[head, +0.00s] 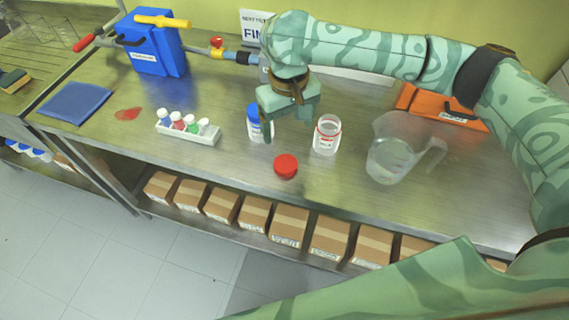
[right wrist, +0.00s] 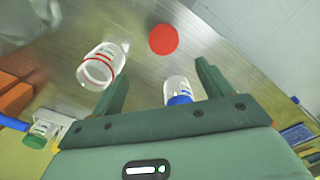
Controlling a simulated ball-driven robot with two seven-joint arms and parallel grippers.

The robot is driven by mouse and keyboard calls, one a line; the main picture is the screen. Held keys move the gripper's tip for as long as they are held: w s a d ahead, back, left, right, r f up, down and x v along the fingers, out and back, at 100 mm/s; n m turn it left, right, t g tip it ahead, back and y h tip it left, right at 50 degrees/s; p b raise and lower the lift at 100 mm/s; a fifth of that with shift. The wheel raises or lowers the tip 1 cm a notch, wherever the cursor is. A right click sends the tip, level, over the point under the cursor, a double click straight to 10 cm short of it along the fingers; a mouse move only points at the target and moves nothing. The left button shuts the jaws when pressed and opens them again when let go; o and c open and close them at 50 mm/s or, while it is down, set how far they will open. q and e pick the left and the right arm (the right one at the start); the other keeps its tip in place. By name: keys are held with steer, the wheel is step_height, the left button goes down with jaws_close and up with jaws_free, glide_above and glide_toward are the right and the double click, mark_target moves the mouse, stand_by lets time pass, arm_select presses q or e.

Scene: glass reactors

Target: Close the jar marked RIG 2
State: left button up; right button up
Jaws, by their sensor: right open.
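A clear jar with a red ring round its open neck (head: 327,136) stands upright on the steel bench; it also shows in the right wrist view (right wrist: 101,68). Its label is too small to read. A red lid (head: 286,166) lies flat on the bench in front of it, also in the right wrist view (right wrist: 163,39). A white jar with a blue lid (head: 254,124) stands to the left, partly hidden by my right gripper (head: 287,121). In the right wrist view, that gripper (right wrist: 161,74) is open, with nothing held. My left gripper is not in view.
A clear pitcher (head: 388,160) and an orange case (head: 440,106) are to the right. A white rack of small bottles (head: 188,133) is left, near a red spill (head: 128,114), a blue mat (head: 75,103) and a blue box (head: 153,45).

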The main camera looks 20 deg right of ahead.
steer(key=b, duration=0.2)
glide_above(285, 163)
steer(key=f, duration=0.5)
steer(key=shift+d+f, duration=0.3)
steer(key=shift+d, duration=0.1)
steer(key=shift+w+f+b, duration=0.15)
steer(key=shift+f+b, duration=0.15)
steer(key=shift+f, duration=0.2)
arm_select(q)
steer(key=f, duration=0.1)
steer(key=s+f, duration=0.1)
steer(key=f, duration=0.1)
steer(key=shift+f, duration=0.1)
arm_select(e)
steer(key=f+b, duration=0.2)
steer(key=f, duration=0.1)
steer(key=f+b, duration=0.1)
steer(key=f, duration=0.1)
steer(key=shift+a+f+b, duration=0.2)
steer(key=shift+a+b, duration=0.15)
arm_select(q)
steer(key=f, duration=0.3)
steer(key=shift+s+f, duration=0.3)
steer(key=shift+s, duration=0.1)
arm_select(e)
steer(key=shift+r, duration=0.1)
steer(key=shift+s+r, duration=0.1)
steer(key=shift+s, duration=0.1)
steer(key=c, duration=1.1)
